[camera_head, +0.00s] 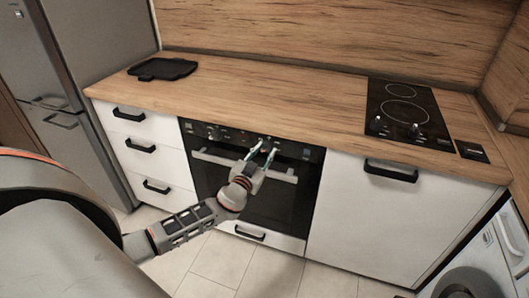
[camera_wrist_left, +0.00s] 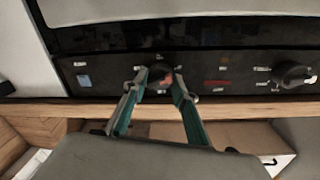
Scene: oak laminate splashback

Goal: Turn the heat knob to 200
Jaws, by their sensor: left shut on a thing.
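The oven (camera_head: 250,195) has a black control panel (camera_head: 235,135) under the worktop. My left gripper (camera_head: 266,147) reaches its right part, with the fingers around a dark round knob. In the left wrist view this knob (camera_wrist_left: 160,74) sits between the fingertips of the left gripper (camera_wrist_left: 159,84), which is shut on it. A second knob (camera_wrist_left: 294,75) shows to the right there, free of the gripper, and in the head view it is the left knob (camera_head: 213,133). White markings surround the knobs but are too small to read. My right gripper is not in view.
The oven handle (camera_head: 215,158) runs just below the panel, close to my left gripper. The wooden worktop (camera_head: 270,100) above is mostly clear, with a black tray (camera_head: 163,69) and a hob (camera_head: 405,110). White drawers (camera_head: 150,150) and a cabinet (camera_head: 365,220) flank the oven.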

